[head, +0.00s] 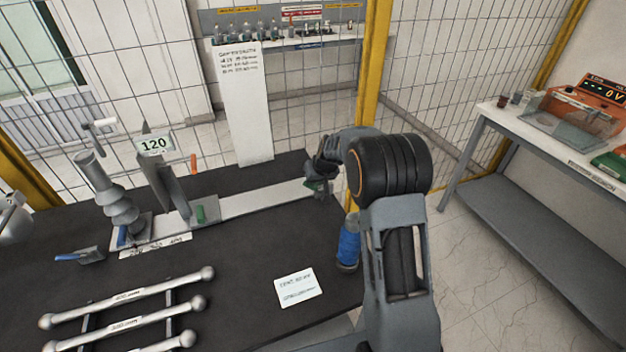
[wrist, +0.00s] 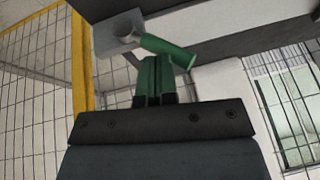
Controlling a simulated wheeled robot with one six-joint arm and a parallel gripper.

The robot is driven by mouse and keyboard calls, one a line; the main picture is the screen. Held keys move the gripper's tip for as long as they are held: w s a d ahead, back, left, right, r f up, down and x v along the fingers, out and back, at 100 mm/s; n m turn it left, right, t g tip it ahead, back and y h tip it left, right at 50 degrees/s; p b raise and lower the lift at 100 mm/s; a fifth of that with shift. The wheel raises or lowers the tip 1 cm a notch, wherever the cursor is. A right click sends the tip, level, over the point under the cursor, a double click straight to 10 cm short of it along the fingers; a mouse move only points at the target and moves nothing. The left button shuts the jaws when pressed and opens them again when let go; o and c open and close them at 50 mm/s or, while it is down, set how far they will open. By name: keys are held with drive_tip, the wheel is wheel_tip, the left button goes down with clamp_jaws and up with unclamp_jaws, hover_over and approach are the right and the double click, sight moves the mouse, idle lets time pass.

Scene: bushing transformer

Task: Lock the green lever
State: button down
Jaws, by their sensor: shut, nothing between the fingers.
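In the wrist view a green lever (wrist: 168,50) slants down to the right from a pale grey block (wrist: 118,32). My gripper (wrist: 154,62) is shut and empty, its two greenish fingers side by side. The fingertips are just below the lever's handle in the picture; I cannot tell whether they touch it. In the head view my gripper (head: 316,186) is at the right end of the pale rail (head: 255,197), and it largely hides that end.
A ribbed grey bushing (head: 118,205) stands at the left of the black table. Silver rods (head: 125,298) lie at the front left, and a white card (head: 298,288) lies at the front. A blue cylinder (head: 348,246) is near my arm. A wire fence (head: 290,100) runs behind.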

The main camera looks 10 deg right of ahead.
drive_tip(key=shift+s+a+f+n+h+b, duration=0.1)
drive_tip(key=shift+a+f+n+h+b, duration=0.1)
drive_tip(key=shift+a+f+h+b, duration=0.5)
drive_tip(key=shift+s+a+f+n+h+b, duration=0.1)
drive_tip(key=shift+a+f+n+h+b, duration=0.15)
drive_tip(key=shift+a+h+b, duration=0.65)
drive_tip(key=shift+f, duration=0.15)
drive_tip(key=v, duration=1.3)
drive_tip(key=shift+r, duration=0.35)
